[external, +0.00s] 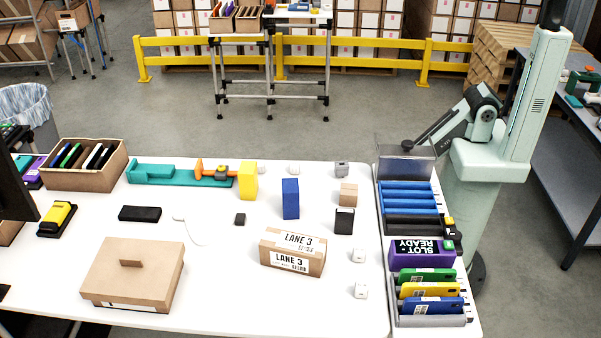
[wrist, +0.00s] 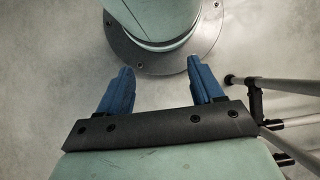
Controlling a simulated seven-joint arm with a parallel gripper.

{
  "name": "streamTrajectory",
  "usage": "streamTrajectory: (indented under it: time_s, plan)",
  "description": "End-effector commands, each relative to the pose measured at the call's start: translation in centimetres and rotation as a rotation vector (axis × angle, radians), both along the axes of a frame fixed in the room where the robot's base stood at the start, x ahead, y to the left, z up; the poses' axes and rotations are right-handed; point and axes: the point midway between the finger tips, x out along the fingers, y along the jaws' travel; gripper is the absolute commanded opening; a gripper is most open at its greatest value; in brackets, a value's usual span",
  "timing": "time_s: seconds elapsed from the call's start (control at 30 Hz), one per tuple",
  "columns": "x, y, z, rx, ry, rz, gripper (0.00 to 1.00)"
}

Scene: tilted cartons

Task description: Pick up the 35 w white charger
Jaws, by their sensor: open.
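Several small white charger-like blocks are on the white table in the external view. One white block (external: 358,256) is near the right side, another white block (external: 361,291) is closer to the front, and a third white block (external: 294,169) is near the back edge. Their wattage markings are too small to read, so I cannot tell which is the 35 w one. My gripper (wrist: 159,67) is open and empty in the wrist view, its two blue fingers apart above the grey floor beside my base. It is away from the white blocks.
A LANE 3 carton (external: 293,252), a brown box (external: 133,272), a blue block (external: 290,198) and a yellow block (external: 247,180) stand on the table. A rack (external: 430,322) of coloured items and a clear panel (external: 405,158) line the right edge. Some tabletop around the white blocks is clear.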

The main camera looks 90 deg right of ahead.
Motion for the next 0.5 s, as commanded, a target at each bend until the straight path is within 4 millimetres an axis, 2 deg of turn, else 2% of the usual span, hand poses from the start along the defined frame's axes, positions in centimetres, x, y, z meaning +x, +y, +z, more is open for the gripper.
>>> streamTrajectory:
  time_s: [0.17, 0.27, 0.37, 0.5]
  plan:
    - [0.2, 0.0, 0.0, 0.001, -0.002, 0.002, 0.66]
    - [1.2, 0.1, 0.2, 0.007, -0.009, 0.014, 0.66]
    - [3.2, 0.2, 0.7, 0.019, -0.026, 0.039, 0.66]
    - [7.2, 0.5, 1.9, 0.044, -0.057, 0.093, 0.66]
